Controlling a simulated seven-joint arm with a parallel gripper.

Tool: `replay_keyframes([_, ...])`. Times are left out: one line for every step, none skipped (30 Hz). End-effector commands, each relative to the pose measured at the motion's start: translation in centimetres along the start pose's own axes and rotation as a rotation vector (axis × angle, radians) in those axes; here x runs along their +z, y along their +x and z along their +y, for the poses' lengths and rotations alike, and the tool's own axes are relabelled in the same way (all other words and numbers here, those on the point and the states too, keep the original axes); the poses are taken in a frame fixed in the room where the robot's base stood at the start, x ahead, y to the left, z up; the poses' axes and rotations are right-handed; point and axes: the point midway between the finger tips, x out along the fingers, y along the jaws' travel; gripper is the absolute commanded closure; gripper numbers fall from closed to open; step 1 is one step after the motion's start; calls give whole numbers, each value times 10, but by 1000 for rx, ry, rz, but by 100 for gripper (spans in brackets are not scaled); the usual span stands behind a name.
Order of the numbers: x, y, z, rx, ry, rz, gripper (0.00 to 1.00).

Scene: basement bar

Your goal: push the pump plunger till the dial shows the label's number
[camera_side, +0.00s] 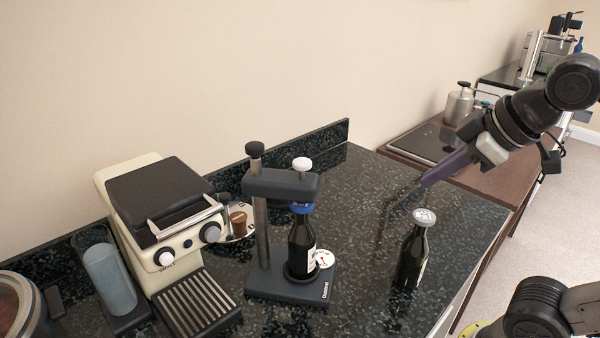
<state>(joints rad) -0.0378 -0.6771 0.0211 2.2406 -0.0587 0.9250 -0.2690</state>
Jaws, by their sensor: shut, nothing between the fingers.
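A dark pump stand (290,290) is on the black speckled counter, with a column, a crossarm and a white knob (303,164) on top, which looks like the plunger. A dark bottle (301,243) with a blue stopper stands upright under the crossarm. A small round white disc (325,258) shows beside this bottle's label; I cannot tell whether it is the dial, and its marks are too small to read. A second dark bottle (411,262) with a pale round top (425,216) stands to the right.
A cream coffee machine (160,230) and a clear container (109,279) stand at the left. A black knob (255,149) tops the stand's column. A raised back edge (336,133) borders the counter. Counter space between the stand and the right bottle is clear.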

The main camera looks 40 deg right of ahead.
Motion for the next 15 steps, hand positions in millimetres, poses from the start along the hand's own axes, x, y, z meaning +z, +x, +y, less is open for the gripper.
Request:
replay_keyframes([-23,-6,4,4,-61,25,100])
replay_keyframes([-36,-10,6,7,-96,40,100])
replay_keyframes([-53,-14,8,11,-143,60,100])
replay_keyframes([-66,-18,10,14,-178,73,100])
replay_keyframes([-79,-21,10,17,-213,88,100])
replay_keyframes([-96,-24,11,19,-257,105,100])
replay_keyframes([-108,-26,10,20,-289,118,100])
replay_keyframes([-121,-29,10,22,-323,132,100])
replay_keyframes([-138,-31,8,23,-364,149,100])
replay_keyframes([-150,-33,6,23,-394,162,100])
replay_keyframes([-162,-34,4,22,-421,174,100])
replay_keyframes([-177,-35,0,21,-456,190,100])
replay_keyframes([-188,-36,-4,20,-480,200,100])
replay_keyframes([-198,-35,-8,17,-502,210,100])
replay_keyframes([-210,-35,-14,11,-525,222,100])
